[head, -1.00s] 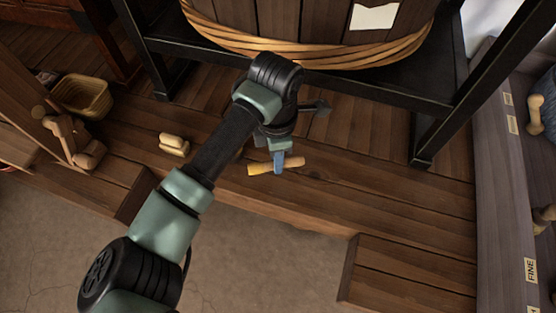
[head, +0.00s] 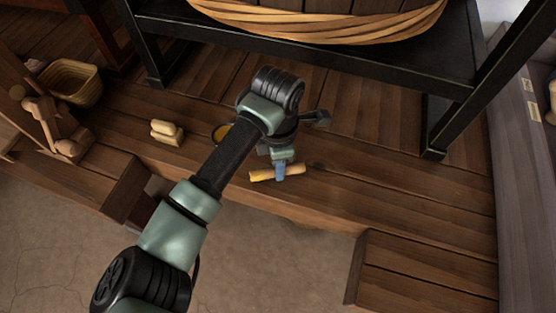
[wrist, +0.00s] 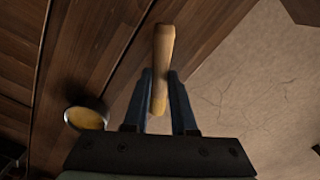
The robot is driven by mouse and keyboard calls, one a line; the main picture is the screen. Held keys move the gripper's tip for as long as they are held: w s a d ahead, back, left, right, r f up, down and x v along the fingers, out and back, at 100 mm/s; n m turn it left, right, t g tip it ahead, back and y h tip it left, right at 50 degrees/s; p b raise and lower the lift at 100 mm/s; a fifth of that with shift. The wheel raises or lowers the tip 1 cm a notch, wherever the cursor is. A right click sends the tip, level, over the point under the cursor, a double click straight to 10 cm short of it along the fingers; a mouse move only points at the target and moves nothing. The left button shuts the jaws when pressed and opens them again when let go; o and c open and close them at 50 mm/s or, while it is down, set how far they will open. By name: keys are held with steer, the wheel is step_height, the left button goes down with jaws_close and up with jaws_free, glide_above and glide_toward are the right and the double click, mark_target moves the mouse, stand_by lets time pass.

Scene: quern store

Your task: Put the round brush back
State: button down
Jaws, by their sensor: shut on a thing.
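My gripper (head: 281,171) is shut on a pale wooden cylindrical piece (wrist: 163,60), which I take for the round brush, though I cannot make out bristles. Its lower end sits between the two blue jaws in the wrist view, and the rest sticks out past them. In the head view the piece (head: 262,174) lies crosswise in the jaws, its left end yellower. It is over the plank deck near the front edge; I cannot tell whether it touches the planks. My forearm covers part of the deck.
A dark-rimmed round thing with a yellow face (wrist: 85,118) is on the planks beside the gripper. Pale wooden blocks (head: 167,132), a basket (head: 75,83) and a wooden stand (head: 45,115) are left. A black frame (head: 320,50) stands behind. The right-hand planks are clear.

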steer(key=shift+f, duration=0.35)
steer(key=c, duration=0.6)
jaws_free()
steer(key=shift+c, duration=0.2)
step_height(320, 180, up, 13)
steer(key=p, duration=0.6)
